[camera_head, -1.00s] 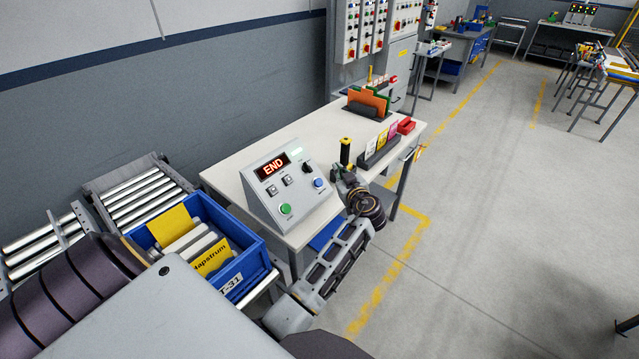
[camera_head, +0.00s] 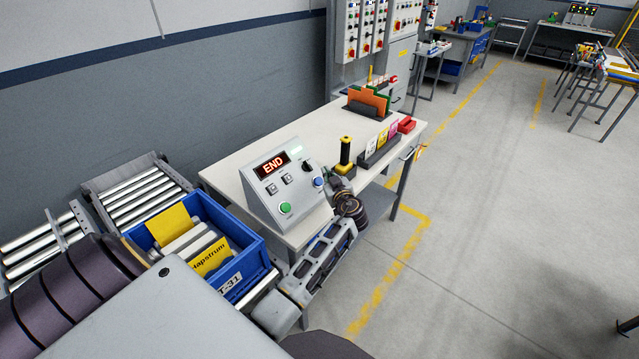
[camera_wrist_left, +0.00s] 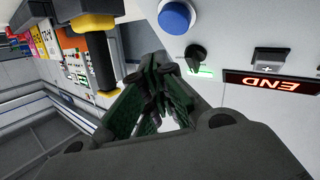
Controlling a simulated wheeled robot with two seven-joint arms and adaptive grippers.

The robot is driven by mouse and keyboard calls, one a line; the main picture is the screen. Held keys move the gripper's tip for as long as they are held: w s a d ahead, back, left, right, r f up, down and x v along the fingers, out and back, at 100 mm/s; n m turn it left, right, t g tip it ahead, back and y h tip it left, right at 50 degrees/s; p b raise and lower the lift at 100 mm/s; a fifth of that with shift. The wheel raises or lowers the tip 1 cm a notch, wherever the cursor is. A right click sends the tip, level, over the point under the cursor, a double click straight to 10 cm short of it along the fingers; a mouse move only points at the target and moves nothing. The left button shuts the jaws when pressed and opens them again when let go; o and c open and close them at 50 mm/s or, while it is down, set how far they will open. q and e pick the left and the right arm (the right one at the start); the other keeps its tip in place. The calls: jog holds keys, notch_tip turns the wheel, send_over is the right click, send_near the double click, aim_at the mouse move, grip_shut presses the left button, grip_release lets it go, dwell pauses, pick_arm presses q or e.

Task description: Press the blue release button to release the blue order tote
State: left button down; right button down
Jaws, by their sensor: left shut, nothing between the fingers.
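The blue button (camera_head: 319,182) is on the right side of the sloped grey control box (camera_head: 262,205), whose red display reads END. It also shows at the top of the left wrist view (camera_wrist_left: 177,16). My left gripper (camera_head: 331,184) is shut and empty just right of the button; I cannot tell from the head view whether it touches. In the left wrist view its closed fingers (camera_wrist_left: 165,72) show below the button, apart from it in the picture. The blue tote (camera_head: 252,245), holding yellow and grey packs, sits at the rollers left of the table. My right gripper is out of view.
The box also has a green button (camera_head: 285,208) and a black knob (camera_head: 308,166). A black-handled device with a yellow base (camera_head: 345,168) stands close behind my left gripper. A card rack (camera_head: 378,152) is farther along the white table (camera_head: 226,177). Open floor lies to the right.

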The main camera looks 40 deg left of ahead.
aim_at(319, 181)
pick_arm(q)
jog(key=shift+a+f+b, duration=0.7)
jog(key=shift+f, duration=0.1)
dwell(1.3)
jog(key=shift+w+a+f+b, duration=0.1)
jog(key=shift+a+f+b, duration=0.2)
jog(key=shift+b, duration=0.4)
